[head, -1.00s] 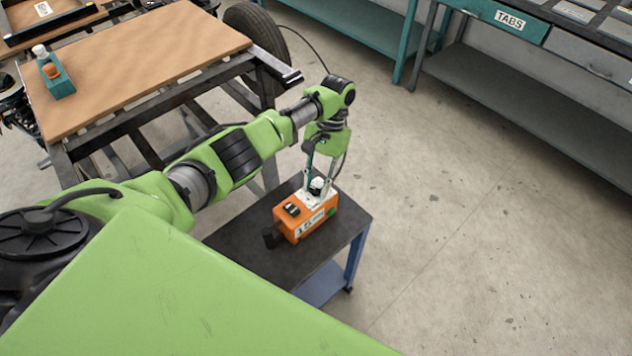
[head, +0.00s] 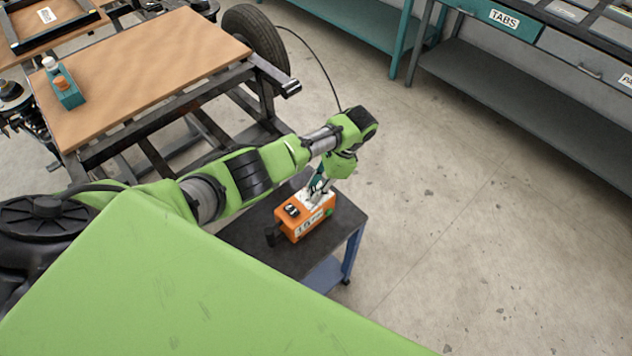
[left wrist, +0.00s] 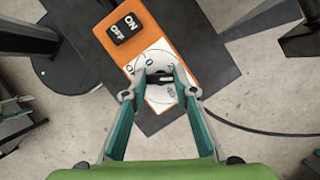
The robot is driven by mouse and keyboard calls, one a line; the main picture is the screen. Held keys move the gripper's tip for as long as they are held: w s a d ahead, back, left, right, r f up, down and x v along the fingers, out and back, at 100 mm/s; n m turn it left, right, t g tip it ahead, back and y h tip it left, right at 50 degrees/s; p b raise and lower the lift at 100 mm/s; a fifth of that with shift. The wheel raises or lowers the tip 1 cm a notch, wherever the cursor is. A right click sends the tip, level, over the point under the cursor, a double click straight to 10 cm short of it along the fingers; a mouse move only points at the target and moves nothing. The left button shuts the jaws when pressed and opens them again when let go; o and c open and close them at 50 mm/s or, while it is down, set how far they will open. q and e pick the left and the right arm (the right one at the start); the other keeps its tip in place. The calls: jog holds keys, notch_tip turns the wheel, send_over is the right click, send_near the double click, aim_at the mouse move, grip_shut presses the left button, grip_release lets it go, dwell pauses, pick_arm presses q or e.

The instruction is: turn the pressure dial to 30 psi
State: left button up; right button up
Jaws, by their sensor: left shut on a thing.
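An orange box (head: 291,222) sits on a small dark cart and carries the pressure dial on a white, marked plate (left wrist: 157,102). My left gripper (head: 316,192) comes down onto the dial end of the box. In the left wrist view its fingers (left wrist: 159,84) are closed around the dial's knob (left wrist: 160,77) from both sides. The fingers hide most of the knob, so I cannot tell which mark it points at. A black ON/OFF switch (left wrist: 124,28) sits on the same box, beyond the dial plate. My right gripper is not in view.
The dark cart top (head: 262,247) is bare around the box. A brown-topped workbench (head: 150,75) stands left with a teal holder (head: 69,95) on it. A black tyre (head: 255,35) is behind. Open concrete floor lies right, before the grey-shelved bench.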

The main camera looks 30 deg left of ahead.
pick_arm(q)
jog(key=shift+m+t+p, duration=0.4)
jog(key=shift+m+p, duration=0.35)
jog(key=shift+m, duration=0.35)
jog(key=shift+y, duration=0.3)
jog(key=o, duration=1.1)
jog(key=v, duration=1.2)
jog(key=shift+s, duration=0.1)
